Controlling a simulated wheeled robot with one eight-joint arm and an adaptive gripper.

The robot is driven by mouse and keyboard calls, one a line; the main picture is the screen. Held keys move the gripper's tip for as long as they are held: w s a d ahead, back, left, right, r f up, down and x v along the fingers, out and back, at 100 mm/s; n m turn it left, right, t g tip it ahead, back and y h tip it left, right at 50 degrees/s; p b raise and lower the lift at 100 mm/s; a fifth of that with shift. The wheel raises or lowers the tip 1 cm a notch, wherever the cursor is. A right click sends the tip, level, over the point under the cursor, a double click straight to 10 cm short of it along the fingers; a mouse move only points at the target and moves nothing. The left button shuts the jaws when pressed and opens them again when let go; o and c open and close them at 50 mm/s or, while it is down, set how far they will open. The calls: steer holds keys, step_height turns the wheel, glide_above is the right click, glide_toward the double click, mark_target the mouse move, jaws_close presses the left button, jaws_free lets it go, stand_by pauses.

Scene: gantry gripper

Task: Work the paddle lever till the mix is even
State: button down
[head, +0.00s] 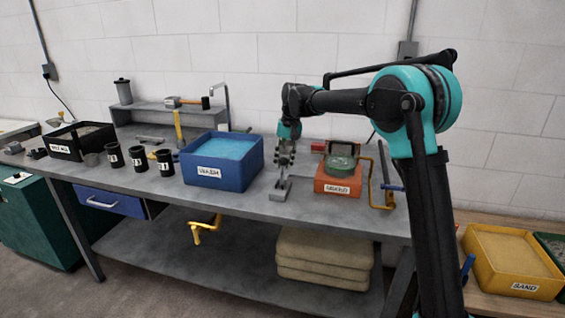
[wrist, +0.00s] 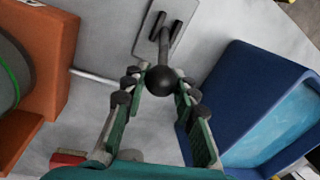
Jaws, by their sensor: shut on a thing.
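My gripper (head: 285,160) points down over the bench, and its fingers are shut on the black ball knob (wrist: 160,80) of the paddle lever. The knob sits between the fingertips in the wrist view. The lever's grey slotted base plate (head: 279,190) lies on the bench below; it also shows in the wrist view (wrist: 176,22). A pale rod (wrist: 93,76) runs from the lever side to the orange mixer box (head: 336,184). The box holds a round, greenish glassy vessel (head: 343,163). Whether the mix in it is even cannot be told.
A blue tub (head: 205,187) of light blue liquid stands close left of the lever. A yellow crank-like bracket (head: 384,203) stands right of the orange box. Black cups (head: 138,158) and a black bin (head: 70,151) are farther left.

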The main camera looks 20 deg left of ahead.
steer(key=shift+w+d+f, duration=0.15)
steer(key=shift+w+f, duration=0.05)
steer(key=shift+w, duration=0.25)
steer(key=c, duration=1.2)
jaws_free()
steer(key=shift+r, duration=0.55)
step_height(320, 180, up, 11)
steer(key=d, duration=0.1)
steer(key=shift+w+d, duration=0.2)
steer(key=shift+d, duration=0.15)
steer(key=shift+f, duration=0.1)
